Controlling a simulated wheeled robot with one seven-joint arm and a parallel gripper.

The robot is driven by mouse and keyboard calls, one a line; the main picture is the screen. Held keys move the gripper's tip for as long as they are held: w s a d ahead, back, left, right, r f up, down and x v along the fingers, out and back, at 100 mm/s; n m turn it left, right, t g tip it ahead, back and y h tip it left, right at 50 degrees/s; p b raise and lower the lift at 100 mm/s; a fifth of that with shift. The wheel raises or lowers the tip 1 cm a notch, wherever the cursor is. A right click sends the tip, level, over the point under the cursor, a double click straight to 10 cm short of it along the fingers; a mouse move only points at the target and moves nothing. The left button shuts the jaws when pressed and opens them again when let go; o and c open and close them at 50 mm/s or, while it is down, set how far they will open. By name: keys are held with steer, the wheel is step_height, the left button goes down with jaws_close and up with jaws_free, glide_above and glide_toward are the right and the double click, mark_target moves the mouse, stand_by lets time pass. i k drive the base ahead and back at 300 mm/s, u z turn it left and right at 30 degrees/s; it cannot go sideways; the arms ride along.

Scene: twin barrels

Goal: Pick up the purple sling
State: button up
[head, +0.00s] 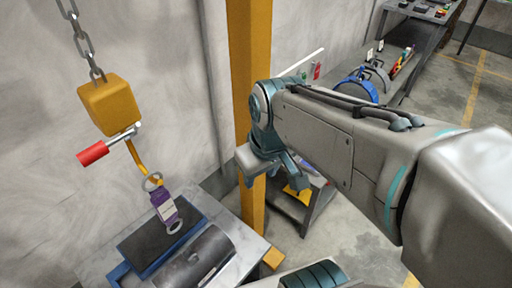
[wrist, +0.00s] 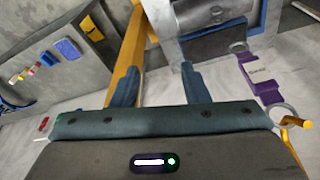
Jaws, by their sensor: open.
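The purple sling (head: 164,207) has a pale label and a metal ring at each end. It hangs below the yellow hoist block (head: 110,104), from an orange hook, above a dark pad. In the wrist view the purple sling (wrist: 260,78) shows at the right, outside the jaws, with its rings toward the upper left and lower right. My gripper (head: 270,180) is open and empty, to the right of the sling and apart from it. Its two fingers also show in the wrist view (wrist: 158,82), with nothing between them.
A dark pad in a blue frame (head: 125,270) and a grey barrel (head: 196,262) are on the table under the sling. A yellow post (head: 250,60) stands close behind my gripper. A chain (head: 82,38) holds the hoist block. A bench (head: 385,75) with tools stands at the back right.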

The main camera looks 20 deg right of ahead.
mark_target(161, 199)
steer(key=z, duration=1.85)
steer(key=k, duration=1.15)
steer(key=u, duration=1.15)
